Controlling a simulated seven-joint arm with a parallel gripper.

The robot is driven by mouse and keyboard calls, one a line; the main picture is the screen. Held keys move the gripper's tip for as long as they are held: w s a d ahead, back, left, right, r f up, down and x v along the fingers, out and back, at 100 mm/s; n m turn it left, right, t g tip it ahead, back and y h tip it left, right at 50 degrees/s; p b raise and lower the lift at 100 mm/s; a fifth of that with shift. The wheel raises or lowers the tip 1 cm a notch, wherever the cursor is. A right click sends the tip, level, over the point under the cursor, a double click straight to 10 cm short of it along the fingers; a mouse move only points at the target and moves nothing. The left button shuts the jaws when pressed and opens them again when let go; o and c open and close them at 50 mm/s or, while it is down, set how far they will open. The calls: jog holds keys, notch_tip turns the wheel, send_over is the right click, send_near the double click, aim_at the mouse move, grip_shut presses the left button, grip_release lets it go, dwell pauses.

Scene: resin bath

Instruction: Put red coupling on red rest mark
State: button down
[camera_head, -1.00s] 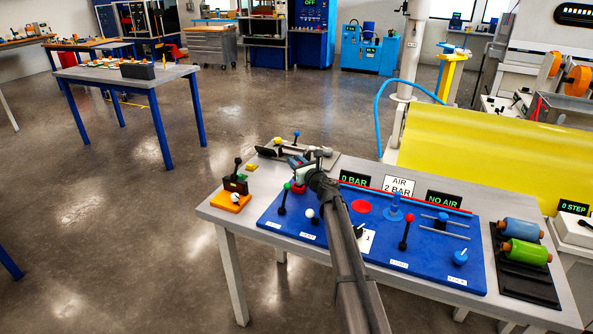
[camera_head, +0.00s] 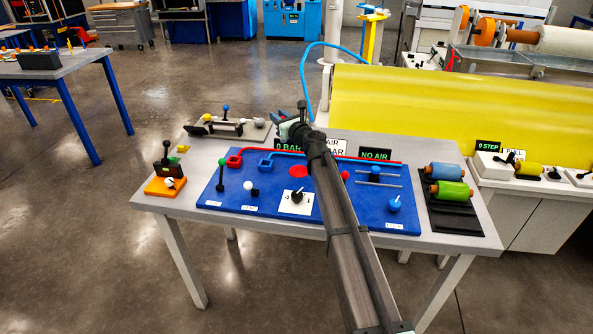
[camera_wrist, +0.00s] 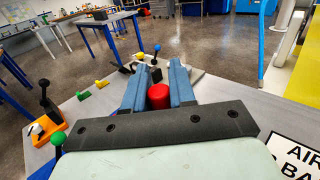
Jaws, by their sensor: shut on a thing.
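The red coupling (camera_wrist: 158,96) is a short red cylinder, seen in the wrist view between the two blue fingers of my gripper (camera_wrist: 156,75). The fingers are shut on it. In the head view my gripper (camera_head: 288,122) is raised above the back of the blue board, and I cannot make out the coupling there. The red rest mark (camera_head: 298,171) is a flat red disc on the board, just left of my arm, bare where it shows. My gripper appears above and behind it in the picture.
The blue board (camera_head: 228,201) carries a red port (camera_head: 234,160), a blue port (camera_head: 265,166), a green-knobbed lever (camera_head: 221,175) and a black selector (camera_head: 297,196). Small signs stand along its back edge. Blue and green rollers (camera_head: 449,190) lie at right. My arm covers part of the board.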

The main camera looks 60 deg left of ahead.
jog(key=w+d+m+t, duration=0.2)
jog(key=d+t, duration=0.1)
jog(key=d, duration=0.3)
jog(key=shift+m+t+h, duration=0.3)
jog(key=shift+t, duration=0.1)
jog(key=shift+w+f, duration=0.2)
jog(key=shift+f, duration=2.3)
jog(key=shift+w+f, duration=0.2)
jog(key=shift+f, duration=2.3)
jog(key=shift+f, duration=0.25)
jog(key=c, duration=0.9)
grip_release()
jog(key=shift+r, duration=0.25)
jog(key=v, duration=1.2)
jog(key=shift+d, duration=0.15)
